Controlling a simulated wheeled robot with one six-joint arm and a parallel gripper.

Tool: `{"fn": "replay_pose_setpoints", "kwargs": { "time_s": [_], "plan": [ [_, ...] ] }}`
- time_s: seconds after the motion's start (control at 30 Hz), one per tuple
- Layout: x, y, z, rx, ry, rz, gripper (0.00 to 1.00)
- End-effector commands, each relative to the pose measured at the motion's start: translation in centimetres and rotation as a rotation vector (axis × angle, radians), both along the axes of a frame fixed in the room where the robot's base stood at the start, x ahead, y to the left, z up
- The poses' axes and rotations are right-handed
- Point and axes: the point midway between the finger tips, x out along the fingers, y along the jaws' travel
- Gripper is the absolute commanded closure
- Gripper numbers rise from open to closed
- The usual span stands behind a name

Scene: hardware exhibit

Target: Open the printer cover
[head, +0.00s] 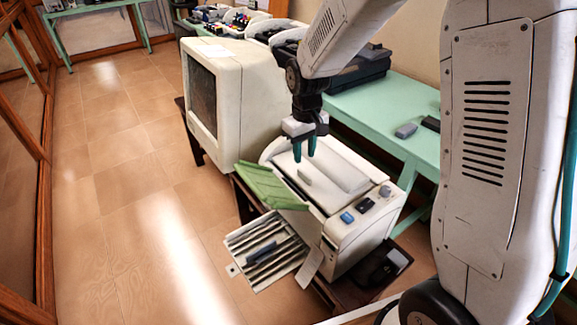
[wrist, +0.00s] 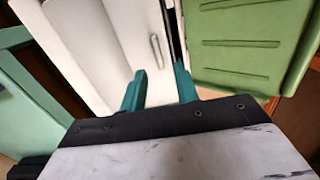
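The printer (head: 345,235) is a white box on a low dark stand in the middle of the head view. Its white cover (head: 335,170) lies flat on top, and it also shows in the wrist view (wrist: 100,40). A small raised handle (head: 304,178) stands on the cover; it shows in the wrist view (wrist: 155,50) too. My gripper (head: 304,150) has two teal fingers pointing down above the cover, near the handle. In the wrist view my gripper (wrist: 160,70) is open and empty, its fingertips apart from the handle.
A green tray (head: 268,187) and a ribbed lower tray (head: 268,250) stick out from the printer's left side. A bulky white monitor (head: 245,95) stands behind it. A mint-green table (head: 385,115) runs along the right. The tiled floor (head: 130,200) at left is clear.

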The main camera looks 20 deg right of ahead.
Motion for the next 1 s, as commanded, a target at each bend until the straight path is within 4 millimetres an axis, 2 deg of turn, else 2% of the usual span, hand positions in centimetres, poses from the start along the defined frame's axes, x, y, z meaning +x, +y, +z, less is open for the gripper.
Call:
{"fn": "replay_pose_setpoints", "kwargs": {
  "time_s": [0.17, 0.5, 0.7, 0.93, 1.0],
  "plan": [
    [0.3, -0.8, -1.4, 0.002, -0.018, 0.012, 0.69],
    [0.2, -1.2, -6.5, 0.001, -0.016, 0.005, 0.69],
    [0.2, -1.1, -7.7, 0.002, -0.018, 0.006, 0.69],
    [0.3, -1.0, -7.7, 0.001, -0.020, 0.007, 0.69],
    [0.3, -1.0, -7.7, 0.001, -0.020, 0.007, 0.89]
  ]
}}
